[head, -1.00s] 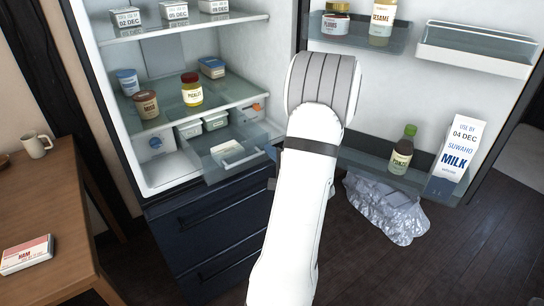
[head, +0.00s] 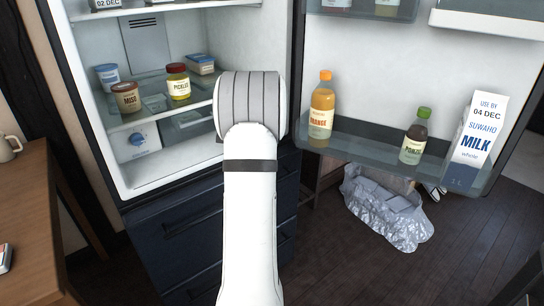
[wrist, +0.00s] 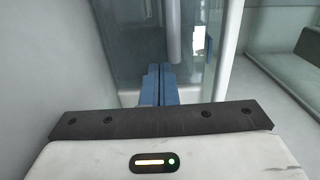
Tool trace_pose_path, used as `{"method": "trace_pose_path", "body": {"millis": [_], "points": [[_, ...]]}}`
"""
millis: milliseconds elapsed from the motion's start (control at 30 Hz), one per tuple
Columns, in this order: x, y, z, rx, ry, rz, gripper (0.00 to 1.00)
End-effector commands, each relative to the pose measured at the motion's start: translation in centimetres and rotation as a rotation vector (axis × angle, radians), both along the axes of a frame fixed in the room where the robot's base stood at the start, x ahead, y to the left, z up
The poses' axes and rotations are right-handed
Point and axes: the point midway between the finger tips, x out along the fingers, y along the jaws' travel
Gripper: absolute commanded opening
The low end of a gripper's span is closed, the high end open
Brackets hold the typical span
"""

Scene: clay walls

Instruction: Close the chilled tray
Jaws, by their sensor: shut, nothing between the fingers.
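The chilled tray (head: 190,122), a see-through drawer low in the open fridge, sits back under the glass shelf. My arm covers its right part, so I cannot tell in the head view whether it is fully in. In the wrist view a clear panel (wrist: 138,45) with a pale upright bar lies just ahead of my gripper (wrist: 160,70). The blue fingers are together and empty, pointing at the panel; I cannot tell if they touch it. In the head view my gripper is hidden behind my arm.
The fridge door stands open at right, its shelf holding an orange bottle (head: 321,105), a ponzu bottle (head: 415,138) and a milk carton (head: 478,140). Miso (head: 127,97) and pickles (head: 178,83) stand on the glass shelf (head: 150,112). A crumpled silver bag (head: 388,215) lies below the door.

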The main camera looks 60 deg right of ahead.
Motion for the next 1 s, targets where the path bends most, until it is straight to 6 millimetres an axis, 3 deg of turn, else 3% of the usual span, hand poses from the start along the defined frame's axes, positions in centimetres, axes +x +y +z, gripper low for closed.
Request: {"method": "trace_pose_path", "body": {"millis": [233,700,867,1000], "points": [[1.3,-0.7,-0.1,0.0,0.0,-0.004,0.0],[1.5,-0.8,0.3,-0.001,-0.006,-0.006,0.0],[0.8,-0.4,0.1,-0.002,-0.008,-0.005,0.0],[-0.9,0.4,-0.3,-0.003,-0.004,-0.006,0.0]]}}
